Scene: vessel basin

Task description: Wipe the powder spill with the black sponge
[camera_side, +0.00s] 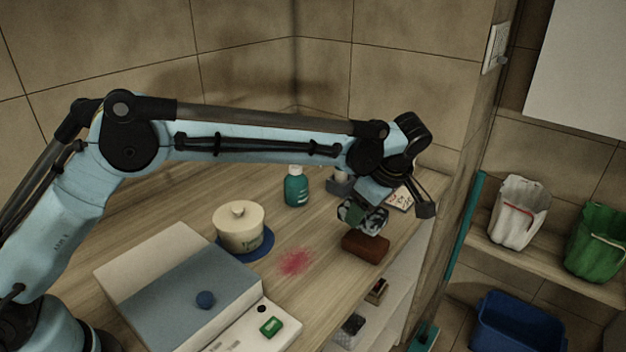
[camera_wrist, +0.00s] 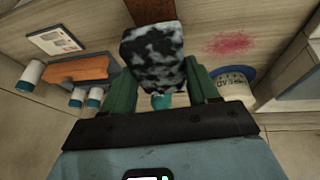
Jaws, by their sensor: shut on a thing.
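My gripper (camera_side: 357,213) is shut on a block mottled black and white, which I take to be the black sponge (camera_side: 376,222). In the wrist view the sponge (camera_wrist: 152,50) sits between the two green fingers of my gripper (camera_wrist: 160,75). The powder spill (camera_side: 295,262) is a pinkish-red patch on the wooden counter, left of my gripper in the side view. In the wrist view the spill (camera_wrist: 229,43) is to the right of the sponge, apart from it. The sponge's underside is hidden.
A brown block (camera_side: 366,248) lies just below the sponge in the side view. A cream lidded pot (camera_side: 239,228) on a blue mat and a teal bottle (camera_side: 297,188) stand near the spill. A grey-blue box (camera_side: 190,300) is front left. The counter's edge is at right.

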